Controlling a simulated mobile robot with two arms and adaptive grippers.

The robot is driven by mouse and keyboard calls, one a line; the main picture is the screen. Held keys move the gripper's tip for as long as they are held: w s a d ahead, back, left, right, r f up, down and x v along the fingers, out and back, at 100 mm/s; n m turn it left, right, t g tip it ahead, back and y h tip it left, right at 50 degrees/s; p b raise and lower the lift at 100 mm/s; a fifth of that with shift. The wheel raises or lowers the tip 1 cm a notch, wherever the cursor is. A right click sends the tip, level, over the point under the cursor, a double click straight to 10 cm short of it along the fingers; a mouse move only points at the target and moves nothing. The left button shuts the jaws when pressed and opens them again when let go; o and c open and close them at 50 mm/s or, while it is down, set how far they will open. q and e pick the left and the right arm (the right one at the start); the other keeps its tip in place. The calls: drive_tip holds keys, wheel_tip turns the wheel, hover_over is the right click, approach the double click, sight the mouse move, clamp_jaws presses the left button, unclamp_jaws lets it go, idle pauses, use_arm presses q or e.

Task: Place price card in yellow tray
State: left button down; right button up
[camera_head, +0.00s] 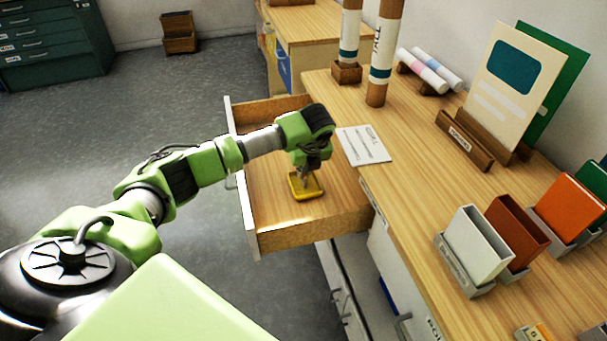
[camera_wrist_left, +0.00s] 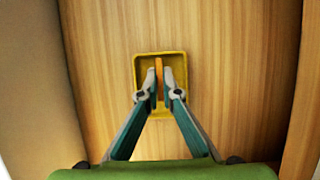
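The yellow tray (camera_head: 305,196) lies on the wooden floor of an open drawer. It also shows in the left wrist view (camera_wrist_left: 137,68), with its rim around my fingertips. My left gripper (camera_head: 304,176) points down over the tray, its tips at or inside the rim. In the left wrist view, its fingers (camera_wrist_left: 160,88) are close together on both sides of a thin orange piece, which I take to be the price card (camera_wrist_left: 159,69), seen edge-on. I cannot tell whether the card touches the tray floor. The card is not clear in the head view. My right gripper is out of view.
The open drawer (camera_head: 262,207) has raised walls around the tray, with bare floor beside it. The wooden desk (camera_head: 420,185) to the right holds a white paper sheet (camera_head: 363,146), brown tubes (camera_head: 384,50), a card stand (camera_head: 464,140) and several coloured holders (camera_head: 477,243).

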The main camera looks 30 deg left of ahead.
use_arm(q)
drive_tip(key=shift+s, duration=0.1)
drive_tip(key=c, duration=2.3)
unclamp_jaws()
drive_tip(key=b+v, duration=0.1)
drive_tip(key=v, duration=1.1)
drive_tip(key=shift+b, duration=0.3)
